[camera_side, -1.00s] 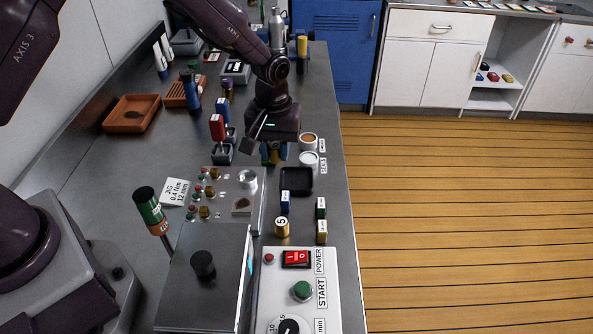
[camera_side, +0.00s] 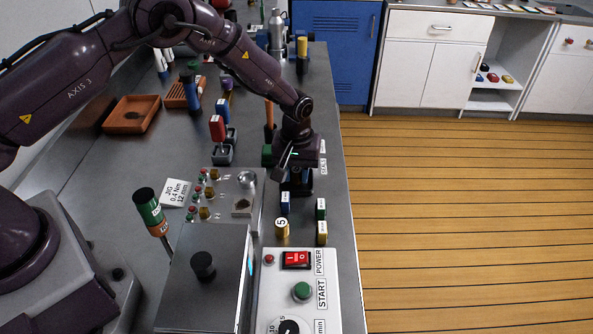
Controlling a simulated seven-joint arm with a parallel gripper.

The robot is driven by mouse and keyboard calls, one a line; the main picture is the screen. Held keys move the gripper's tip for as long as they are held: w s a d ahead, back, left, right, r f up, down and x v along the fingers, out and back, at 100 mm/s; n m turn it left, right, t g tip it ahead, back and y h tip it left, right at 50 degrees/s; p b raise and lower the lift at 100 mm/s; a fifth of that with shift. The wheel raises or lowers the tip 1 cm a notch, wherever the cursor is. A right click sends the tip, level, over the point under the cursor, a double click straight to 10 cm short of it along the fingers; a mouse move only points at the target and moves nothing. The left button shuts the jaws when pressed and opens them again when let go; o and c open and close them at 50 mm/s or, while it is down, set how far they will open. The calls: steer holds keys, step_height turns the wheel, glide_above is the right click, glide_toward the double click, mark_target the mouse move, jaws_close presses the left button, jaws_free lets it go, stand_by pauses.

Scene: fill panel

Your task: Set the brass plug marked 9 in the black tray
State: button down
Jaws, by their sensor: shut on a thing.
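My gripper (camera_side: 297,180) is at the black tray (camera_side: 308,191), at or just above it, and covers most of it. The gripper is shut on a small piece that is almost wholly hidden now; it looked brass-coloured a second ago. I cannot read a 9 on it, nor tell whether it touches the tray floor. Another brass plug (camera_side: 282,229), marked 5, stands upright on the bench, nearer the camera than the tray.
The power and start box (camera_side: 300,273) is nearer the camera. The bench's right edge is close.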

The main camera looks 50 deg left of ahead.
steer(key=shift+f, duration=0.1)
steer(key=c, duration=1.1)
jaws_free()
steer(key=shift+c, duration=0.2)
step_height(320, 180, up, 13)
step_height(320, 180, up, 9)
steer(key=m+t, duration=0.1)
glide_above(296, 169)
steer(key=s+a, duration=0.1)
steer(key=s, duration=0.3)
steer(key=s+a+r+m+t, duration=0.2)
steer(key=s+r+m, duration=0.1)
steer(key=s+r, duration=0.55)
steer(key=s+a+r+m+t, duration=0.1)
steer(key=s, duration=0.7)
steer(key=s+r+m+t, duration=0.1)
steer(key=s+r+m, duration=0.1)
steer(key=s, duration=0.7)
steer(key=shift+a+r+m+t, duration=0.25)
steer(key=shift+a+m+t, duration=0.05)
steer(key=shift+a, duration=0.1)
